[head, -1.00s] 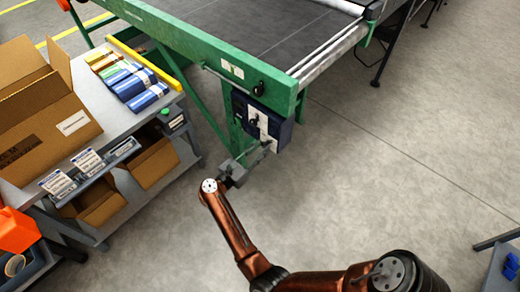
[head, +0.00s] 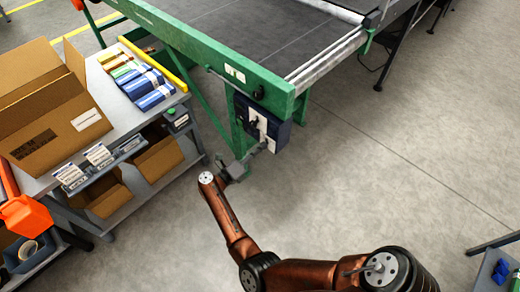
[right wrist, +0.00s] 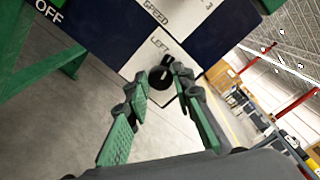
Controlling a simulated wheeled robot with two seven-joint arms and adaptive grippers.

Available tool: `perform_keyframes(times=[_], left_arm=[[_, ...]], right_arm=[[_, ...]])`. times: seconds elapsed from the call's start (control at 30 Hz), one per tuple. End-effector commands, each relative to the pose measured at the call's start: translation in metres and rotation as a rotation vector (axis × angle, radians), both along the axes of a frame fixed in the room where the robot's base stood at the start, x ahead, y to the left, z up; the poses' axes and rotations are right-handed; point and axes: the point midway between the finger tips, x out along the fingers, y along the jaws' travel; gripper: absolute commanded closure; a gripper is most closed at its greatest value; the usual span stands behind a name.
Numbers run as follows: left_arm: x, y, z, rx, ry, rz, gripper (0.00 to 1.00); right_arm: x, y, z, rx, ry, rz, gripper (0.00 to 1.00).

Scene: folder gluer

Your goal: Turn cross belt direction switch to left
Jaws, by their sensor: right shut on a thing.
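The cross belt direction switch is a black round knob (right wrist: 159,77) on a white plate below the word LEFT in the right wrist view. A pale mark shows at its upper edge; I cannot tell its exact setting. The plate is on the dark blue control box (head: 272,132) under the green conveyor frame in the head view. My right gripper (head: 264,147) is at the lower part of this box. In the right wrist view its fingertips (right wrist: 160,85) are on both sides of the knob, shut on it. My left gripper is not in view.
A grey bench (head: 150,122) with an open carton (head: 45,140) and blue packs is at the left.

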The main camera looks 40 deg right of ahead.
Motion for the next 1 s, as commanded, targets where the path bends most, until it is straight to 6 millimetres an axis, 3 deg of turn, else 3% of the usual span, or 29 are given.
perform_keyframes(times=[0.5, 0.8, 1.0], left_arm=[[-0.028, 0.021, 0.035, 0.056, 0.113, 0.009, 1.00], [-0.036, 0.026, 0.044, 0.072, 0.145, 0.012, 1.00], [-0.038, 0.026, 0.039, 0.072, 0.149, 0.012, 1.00]], right_arm=[[0.000, -0.005, 0.002, -0.037, 0.420, -0.005, 1.00], [0.000, -0.005, 0.001, -0.048, 0.540, -0.006, 1.00], [0.000, -0.006, 0.001, -0.050, 0.565, -0.007, 1.00]])
